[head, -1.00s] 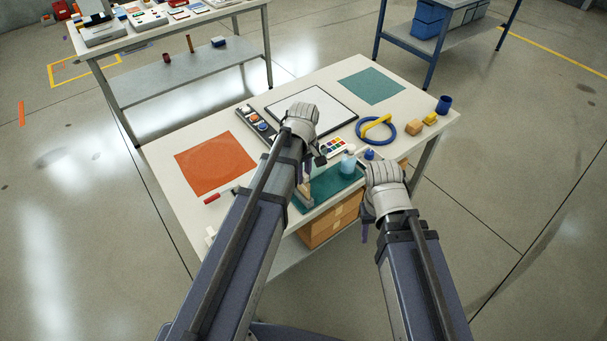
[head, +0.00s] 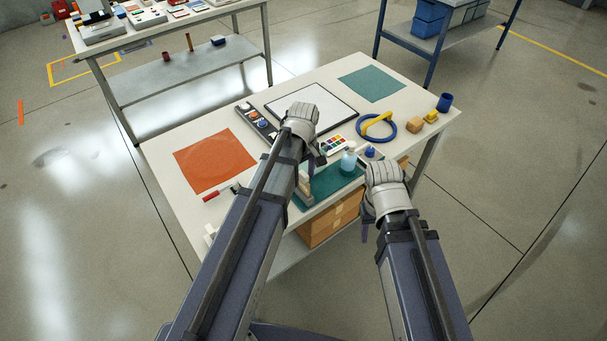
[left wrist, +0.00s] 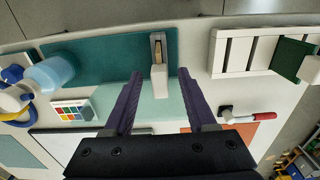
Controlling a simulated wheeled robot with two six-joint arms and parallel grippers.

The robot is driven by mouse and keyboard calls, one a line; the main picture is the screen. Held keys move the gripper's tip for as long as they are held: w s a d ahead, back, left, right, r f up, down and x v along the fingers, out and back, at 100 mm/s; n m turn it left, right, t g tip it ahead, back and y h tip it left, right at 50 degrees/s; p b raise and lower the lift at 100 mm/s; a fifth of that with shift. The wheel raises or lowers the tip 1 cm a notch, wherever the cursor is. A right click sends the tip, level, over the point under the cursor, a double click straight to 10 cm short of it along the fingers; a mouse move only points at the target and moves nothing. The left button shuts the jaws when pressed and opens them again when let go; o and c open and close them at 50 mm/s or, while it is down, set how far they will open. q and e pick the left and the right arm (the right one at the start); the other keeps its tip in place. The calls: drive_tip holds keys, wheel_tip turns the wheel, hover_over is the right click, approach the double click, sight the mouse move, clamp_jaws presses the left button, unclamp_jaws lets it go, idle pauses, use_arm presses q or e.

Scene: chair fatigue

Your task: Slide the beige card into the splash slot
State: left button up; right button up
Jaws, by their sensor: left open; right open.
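No card that is clearly beige can be made out. Which slot is the splash slot cannot be told. My left gripper (left wrist: 160,73) is open and empty, its fingers either side of the off-white piece in the picture. My right gripper (head: 367,222) is by the front edge, fingertips mostly hidden.
A red-handled tool (left wrist: 262,116) lies by the orange mat (head: 215,162).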

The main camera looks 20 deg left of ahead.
use_arm(q)
wheel_tip(320, 180, up, 8)
drive_tip(key=p, duration=0.8)
drive_tip(key=shift+f, duration=0.1)
use_arm(e)
wheel_tip(320, 180, up, 8)
drive_tip(key=shift+f, duration=0.15)
use_arm(q)
drive_tip(key=s+d+f+m+b, duration=0.2)
drive_tip(key=s+d+m, duration=0.3)
drive_tip(key=s+m, duration=0.2)
drive_tip(key=s+d+f+m+y+b, duration=0.1)
drive_tip(key=s+d+f+m+b, duration=0.2)
drive_tip(key=s+d+m, duration=0.2)
drive_tip(key=shift+s+d+m, duration=0.25)
drive_tip(key=shift+s+m, duration=0.85)
drive_tip(key=shift+s, duration=0.05)
use_arm(e)
wheel_tip(320, 180, down, 5)
drive_tip(key=shift+o, duration=0.2)
idle(0.3)
